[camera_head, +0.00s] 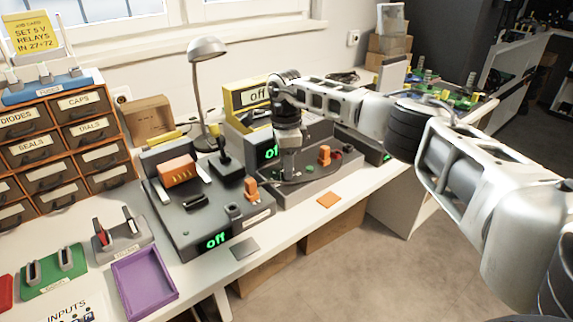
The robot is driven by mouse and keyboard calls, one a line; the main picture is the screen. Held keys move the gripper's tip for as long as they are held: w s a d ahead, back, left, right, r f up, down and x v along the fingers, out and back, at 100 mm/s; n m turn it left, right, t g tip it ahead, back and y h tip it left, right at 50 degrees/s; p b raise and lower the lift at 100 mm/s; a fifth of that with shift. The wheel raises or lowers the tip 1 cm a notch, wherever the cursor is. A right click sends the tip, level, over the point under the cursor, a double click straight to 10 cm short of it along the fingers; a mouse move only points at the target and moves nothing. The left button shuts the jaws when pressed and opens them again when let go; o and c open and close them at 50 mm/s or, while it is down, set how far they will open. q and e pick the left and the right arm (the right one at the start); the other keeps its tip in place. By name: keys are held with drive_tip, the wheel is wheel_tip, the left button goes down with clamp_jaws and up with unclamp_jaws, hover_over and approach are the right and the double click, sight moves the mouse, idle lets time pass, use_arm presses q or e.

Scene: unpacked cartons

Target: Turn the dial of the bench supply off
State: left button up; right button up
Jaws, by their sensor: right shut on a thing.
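A grey bench unit (310,186) stands at the middle of the bench, with a green display partly hidden by my right arm; its visible letters read "of". My right gripper (288,174) points down over this unit from the right and is shut at its top. The dial between the fingers is almost wholly hidden, so I cannot tell its position. Behind stands a yellow-framed box (236,102) whose display reads "off". I cannot tell from labels which unit is the bench supply. My left gripper is not in view.
A second grey unit (185,222) showing green "off" stands close on the left, with an orange block on it. A lamp (207,50) rises behind. Drawers (68,145) and a purple tray (144,279) are further left.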

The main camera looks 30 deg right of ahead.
drive_tip(key=shift+w+r+n, duration=0.1)
drive_tip(key=shift+n, duration=1.4)
drive_tip(key=o, duration=1)
drive_tip(key=shift+c, duration=0.2)
wheel_tip(320, 180, up, 16)
drive_tip(key=shift+w, duration=0.35)
